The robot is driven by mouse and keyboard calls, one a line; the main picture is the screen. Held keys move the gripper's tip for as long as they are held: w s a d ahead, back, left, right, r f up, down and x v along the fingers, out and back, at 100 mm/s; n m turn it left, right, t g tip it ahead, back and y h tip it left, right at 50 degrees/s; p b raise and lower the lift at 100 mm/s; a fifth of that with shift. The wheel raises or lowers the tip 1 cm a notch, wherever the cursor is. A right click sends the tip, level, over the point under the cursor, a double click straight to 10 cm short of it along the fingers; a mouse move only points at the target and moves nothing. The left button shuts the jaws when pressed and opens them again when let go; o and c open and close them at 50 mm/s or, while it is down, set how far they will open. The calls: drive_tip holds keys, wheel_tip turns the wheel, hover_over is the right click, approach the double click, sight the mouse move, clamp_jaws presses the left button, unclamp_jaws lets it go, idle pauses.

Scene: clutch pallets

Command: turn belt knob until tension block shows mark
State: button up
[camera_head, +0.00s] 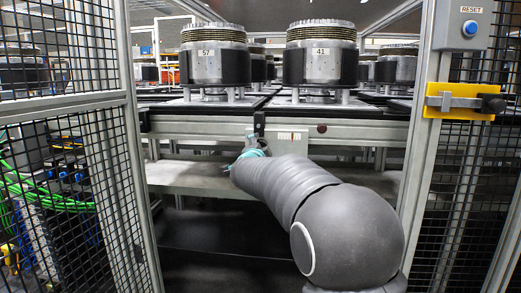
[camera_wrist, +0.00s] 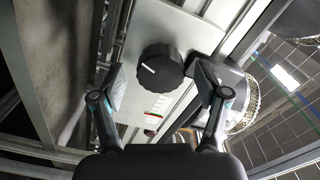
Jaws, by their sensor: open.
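The black ribbed belt knob (camera_wrist: 160,68) with a white pointer line shows in the wrist view on a pale grey metal plate (camera_wrist: 180,28). The line points toward the upper left. Below the knob is a small scale with red and green marks (camera_wrist: 158,108), with a dark piece (camera_wrist: 150,131) beside it. Which part is the tension block, I cannot tell. My gripper (camera_wrist: 158,82) is open, one finger on each side of the knob's lower part in the picture, with gaps visible. In the head view my gripper (camera_head: 255,146) is at the conveyor's front rail, and my arm hides the knob.
Clutch drums marked 57 (camera_head: 213,65) and 41 (camera_head: 320,65) stand on pallets above the rail (camera_head: 200,130). Mesh fence panels (camera_head: 70,160) flank the opening at left and right. A reset button box (camera_head: 466,28) and a yellow latch plate (camera_head: 460,101) are on the right post.

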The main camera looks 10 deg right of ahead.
drive_tip(key=v, duration=1.1)
drive_tip(key=shift+s, duration=0.35)
drive_tip(key=shift+a, duration=0.1)
drive_tip(key=a+f+n+g+y, duration=0.2)
drive_tip(key=a+f+n+y, duration=0.4)
drive_tip(key=a+f, duration=0.1)
drive_tip(key=s+a+f+n+g+y, duration=0.3)
drive_tip(key=s+f+n+g, duration=0.3)
drive_tip(key=s, duration=0.4)
drive_tip(key=s+d+f+n+g+h+p, duration=0.1)
drive_tip(key=s+d+f+n+g, duration=0.15)
drive_tip(key=s, duration=0.65)
drive_tip(key=s+d+f+n+g+p, duration=0.2)
drive_tip(key=s+d+f+n, duration=0.15)
drive_tip(key=s, duration=0.65)
drive_tip(key=s+d+r+m+h+p, duration=0.1)
drive_tip(key=s+d+r, duration=0.3)
drive_tip(key=s+d, duration=0.4)
drive_tip(key=shift+s+r+t+h+p, duration=0.25)
drive_tip(key=shift+s+t+h+p, duration=0.35)
drive_tip(key=shift+s, duration=1.05)
